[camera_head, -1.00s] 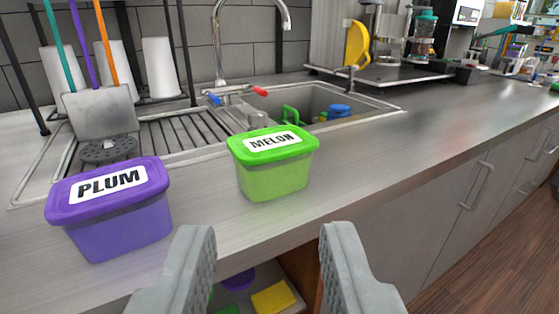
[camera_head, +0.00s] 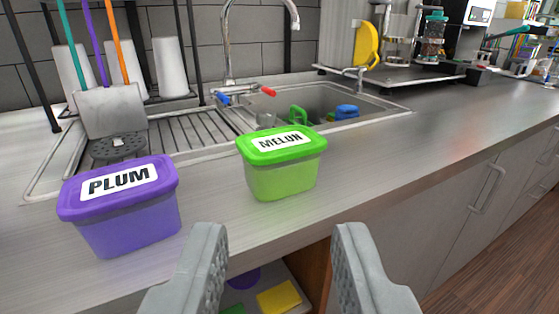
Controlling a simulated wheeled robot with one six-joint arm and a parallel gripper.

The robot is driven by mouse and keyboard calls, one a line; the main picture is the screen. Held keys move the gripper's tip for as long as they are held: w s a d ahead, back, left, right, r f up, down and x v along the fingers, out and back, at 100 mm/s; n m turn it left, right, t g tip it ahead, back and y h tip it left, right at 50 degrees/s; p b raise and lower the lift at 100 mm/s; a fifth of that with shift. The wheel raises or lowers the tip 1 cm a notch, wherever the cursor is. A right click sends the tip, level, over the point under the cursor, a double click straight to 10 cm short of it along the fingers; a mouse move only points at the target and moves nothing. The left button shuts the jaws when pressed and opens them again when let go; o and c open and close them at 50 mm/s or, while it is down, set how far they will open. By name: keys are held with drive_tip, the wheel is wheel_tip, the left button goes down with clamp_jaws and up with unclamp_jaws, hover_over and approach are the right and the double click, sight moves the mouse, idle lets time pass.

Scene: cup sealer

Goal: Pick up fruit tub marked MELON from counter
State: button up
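The green tub marked MELON (camera_head: 283,178) stands upright on the counter (camera_head: 370,170), just in front of the sink. Its lid is on and its white label faces up toward me. My gripper (camera_head: 280,240) is open and empty. Its two grey fingers are at the bottom of the view, on the near side of the tub and apart from it. The tub appears beyond the gap between the fingers.
A purple tub marked PLUM (camera_head: 122,210) stands to the left of the green tub. Behind are a drainer (camera_head: 180,133), a sink (camera_head: 385,106) and a tap (camera_head: 227,50). An open shelf under the counter holds a yellow item (camera_head: 278,297). The counter to the right is clear.

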drive_tip(key=shift+o, duration=0.5)
drive_tip(key=o, duration=0.4)
drive_tip(key=shift+r, duration=0.1)
drive_tip(key=o, duration=0.3)
drive_tip(key=shift+w+r, duration=0.15)
drive_tip(key=shift+w, duration=0.25)
drive_tip(key=o, duration=0.7)
drive_tip(key=w, duration=0.1)
drive_tip(key=w+r+g, duration=0.1)
drive_tip(key=w+m, duration=0.1)
drive_tip(key=shift+r+g, duration=0.25)
drive_tip(key=shift+g, duration=0.05)
drive_tip(key=shift+c, duration=0.2)
wheel_tip(320, 180, up, 6)
drive_tip(key=m+g, duration=1.2)
drive_tip(key=g, duration=0.4)
hover_over(277, 140)
drive_tip(key=f, duration=1.2)
drive_tip(key=shift+s, duration=0.2)
drive_tip(key=shift+w+f, duration=0.2)
drive_tip(key=shift+f, duration=2.45)
